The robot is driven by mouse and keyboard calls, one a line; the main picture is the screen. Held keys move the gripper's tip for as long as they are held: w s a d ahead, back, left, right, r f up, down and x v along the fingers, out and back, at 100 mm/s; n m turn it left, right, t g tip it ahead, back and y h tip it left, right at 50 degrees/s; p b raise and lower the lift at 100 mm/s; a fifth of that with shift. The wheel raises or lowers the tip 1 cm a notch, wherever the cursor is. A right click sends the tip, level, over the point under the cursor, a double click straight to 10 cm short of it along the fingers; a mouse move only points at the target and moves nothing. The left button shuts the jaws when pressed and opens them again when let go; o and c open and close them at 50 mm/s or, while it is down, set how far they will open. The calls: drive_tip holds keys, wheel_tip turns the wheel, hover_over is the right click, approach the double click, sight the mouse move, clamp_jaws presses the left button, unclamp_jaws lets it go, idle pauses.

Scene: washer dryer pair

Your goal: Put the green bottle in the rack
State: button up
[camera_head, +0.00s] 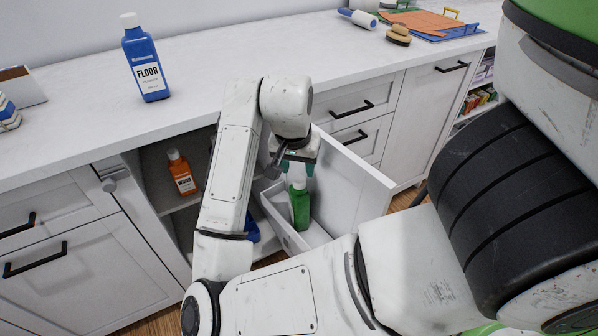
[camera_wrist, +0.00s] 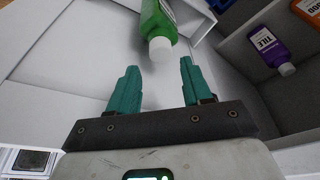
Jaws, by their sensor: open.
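The green bottle (camera_head: 300,207) with a white cap stands upright in the white rack (camera_head: 283,229) on the inside of the open cabinet door. My gripper (camera_head: 299,166) is just above the bottle's cap, with teal fingers apart. In the wrist view the open fingers (camera_wrist: 159,66) are empty, and the green bottle (camera_wrist: 158,20) is just beyond the fingertips, roughly in line with the gap. I see no contact between fingers and bottle. Part of the rack is hidden by my arm in the head view.
The open door (camera_head: 352,180) stands to the right of the gripper. An orange bottle (camera_head: 182,173) is on the cabinet shelf, and a purple bottle (camera_wrist: 267,46) shows in the wrist view. A blue floor-cleaner bottle (camera_head: 146,62) stands on the countertop (camera_head: 230,62) above.

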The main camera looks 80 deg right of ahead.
drive_tip(key=shift+p+v, duration=0.4)
drive_tip(key=shift+v, duration=2)
drive_tip(key=w+a+f+n+t+h, duration=0.25)
drive_tip(key=w+f+n, duration=0.4)
drive_tip(key=n, duration=0.45)
drive_tip(key=s+a+f+n+y, duration=0.2)
drive_tip(key=s+a+f+n, duration=0.1)
drive_tip(key=a+f, duration=0.5)
drive_tip(key=s+a+f+n+g+y, duration=0.1)
drive_tip(key=s+a+f+n+y, duration=0.2)
drive_tip(key=a+f, duration=0.5)
drive_tip(key=s+a+n, duration=0.1)
drive_tip(key=s+a, duration=0.1)
drive_tip(key=a, duration=0.2)
drive_tip(key=shift+y, duration=0.25)
drive_tip(key=shift+c, duration=0.6)
